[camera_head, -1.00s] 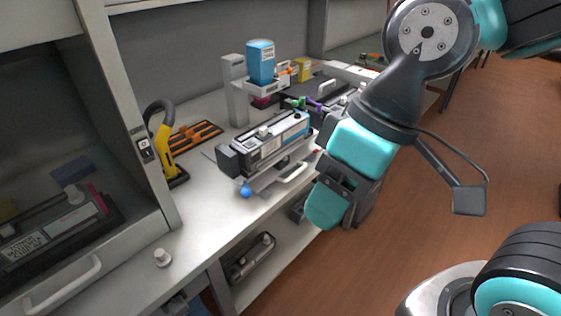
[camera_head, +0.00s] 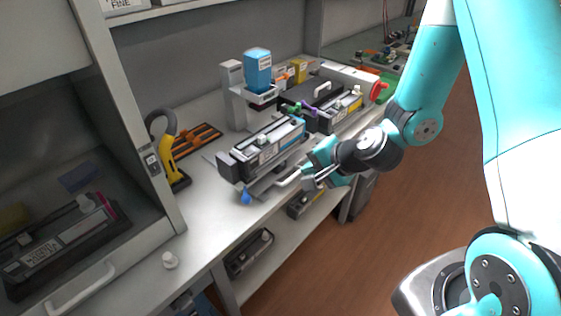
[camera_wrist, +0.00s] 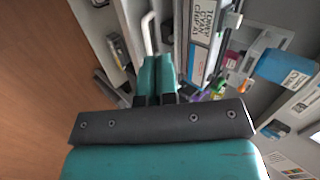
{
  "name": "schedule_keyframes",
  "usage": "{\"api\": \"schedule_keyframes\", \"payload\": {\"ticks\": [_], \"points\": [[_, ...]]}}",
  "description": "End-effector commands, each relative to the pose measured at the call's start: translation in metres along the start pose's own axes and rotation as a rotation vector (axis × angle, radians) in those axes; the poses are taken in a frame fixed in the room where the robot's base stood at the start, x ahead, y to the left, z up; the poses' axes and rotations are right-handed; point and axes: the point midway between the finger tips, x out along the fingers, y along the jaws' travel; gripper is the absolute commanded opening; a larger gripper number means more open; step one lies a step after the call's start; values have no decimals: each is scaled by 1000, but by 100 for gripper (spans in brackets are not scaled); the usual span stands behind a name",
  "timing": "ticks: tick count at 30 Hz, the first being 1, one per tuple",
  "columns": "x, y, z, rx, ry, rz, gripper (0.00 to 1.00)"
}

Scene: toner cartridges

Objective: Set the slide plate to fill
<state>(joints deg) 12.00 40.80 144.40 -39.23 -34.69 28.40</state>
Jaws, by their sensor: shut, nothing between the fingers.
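A slide plate with a white handle (camera_head: 288,180) sits at the bench's front edge, below a grey and black toner cartridge (camera_head: 265,150). The handle also shows in the wrist view (camera_wrist: 150,35), beside the cyan-labelled cartridge (camera_wrist: 203,45). My gripper (camera_head: 312,164) is shut and empty, just right of the cartridge and close to the handle. In the wrist view its teal fingers (camera_wrist: 158,75) are together, with their tips near the handle's lower end. I cannot tell whether they touch it. A white filling stand (camera_head: 233,95) holds a blue bottle (camera_head: 257,68) behind the cartridge.
A second cartridge (camera_head: 337,112) lies to the right. A yellow and black hand tool (camera_head: 165,150) stands at left. Open floor lies right.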

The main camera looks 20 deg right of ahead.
Motion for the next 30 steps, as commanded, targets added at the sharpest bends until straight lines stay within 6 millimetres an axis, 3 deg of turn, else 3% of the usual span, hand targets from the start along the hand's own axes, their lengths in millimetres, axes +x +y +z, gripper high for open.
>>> {"api": "schedule_keyframes", "payload": {"ticks": [3, 8, 21, 30], "points": [[3, 10, -12, 76, 50, -4, 0], [15, 12, -15, 89, 60, -7, 0], [102, 10, -18, 83, 58, -6, 0], [129, -14, -23, 83, 59, -7, 0]]}}
